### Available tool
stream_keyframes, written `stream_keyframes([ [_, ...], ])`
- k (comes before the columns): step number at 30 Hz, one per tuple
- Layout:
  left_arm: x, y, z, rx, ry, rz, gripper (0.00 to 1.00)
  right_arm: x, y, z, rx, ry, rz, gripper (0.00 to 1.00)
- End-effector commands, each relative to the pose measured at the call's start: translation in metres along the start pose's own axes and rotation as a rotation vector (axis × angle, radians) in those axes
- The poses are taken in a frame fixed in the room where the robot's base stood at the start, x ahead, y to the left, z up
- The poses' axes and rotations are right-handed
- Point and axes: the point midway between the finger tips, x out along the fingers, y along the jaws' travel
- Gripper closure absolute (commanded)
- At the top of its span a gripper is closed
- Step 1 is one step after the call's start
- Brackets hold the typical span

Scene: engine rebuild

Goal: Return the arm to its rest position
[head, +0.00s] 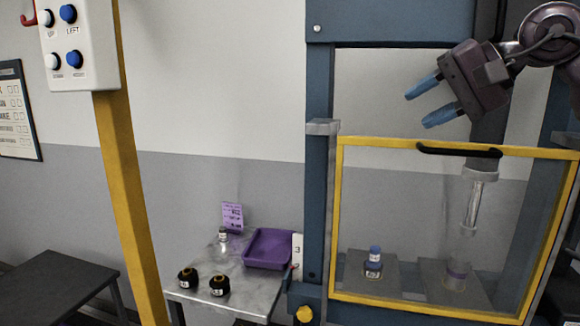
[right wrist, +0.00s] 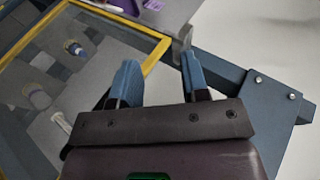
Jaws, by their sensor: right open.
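My right gripper (head: 430,103) is open and empty at the upper right of the head view, with its two blue fingers apart and pointing left. It hangs above the yellow-framed clear guard (head: 440,309) of the blue press and looks clear of it. In the right wrist view the blue fingers (right wrist: 158,80) are spread with nothing between them, and part of the guard's yellow frame (right wrist: 155,54) shows beyond. My left gripper is in neither view.
Behind the guard are a blue-capped part (head: 374,262) and the press ram (head: 474,205). The press's blue post (head: 318,190) stands left of the gripper. A side table (head: 245,298) holds a purple tray (head: 268,263) and small dark parts (head: 219,286). A yellow post (head: 128,190) carries a button box (head: 85,75).

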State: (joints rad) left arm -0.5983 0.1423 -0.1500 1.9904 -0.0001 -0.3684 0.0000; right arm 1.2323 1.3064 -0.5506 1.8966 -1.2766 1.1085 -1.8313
Motion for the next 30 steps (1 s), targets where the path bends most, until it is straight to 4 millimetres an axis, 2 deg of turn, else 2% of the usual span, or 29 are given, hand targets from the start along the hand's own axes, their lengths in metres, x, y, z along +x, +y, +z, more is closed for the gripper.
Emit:
stream_keyframes([
  [1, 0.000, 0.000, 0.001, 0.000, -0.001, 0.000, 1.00, 0.021, 0.010, 0.007, 0.094, -0.066, -0.038, 0.58],
  [3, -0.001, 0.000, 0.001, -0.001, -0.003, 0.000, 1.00, 0.044, 0.021, 0.017, 0.236, -0.152, -0.095, 0.58],
  [6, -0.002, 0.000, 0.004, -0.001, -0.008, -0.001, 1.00, 0.074, 0.037, 0.030, 0.453, -0.272, -0.169, 0.58],
  [12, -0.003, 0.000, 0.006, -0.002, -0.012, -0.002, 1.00, 0.119, 0.070, 0.051, 0.925, -0.500, -0.300, 0.58],
  [17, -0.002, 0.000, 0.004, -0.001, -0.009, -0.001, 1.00, 0.145, 0.100, 0.063, 1.329, -0.673, -0.396, 0.58],
  [23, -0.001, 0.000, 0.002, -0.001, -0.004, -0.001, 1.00, 0.170, 0.148, 0.070, 1.853, -0.877, -0.516, 0.58],
  [30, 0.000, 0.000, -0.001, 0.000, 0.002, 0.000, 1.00, 0.193, 0.228, 0.080, 2.499, -1.113, -0.685, 0.58],
])
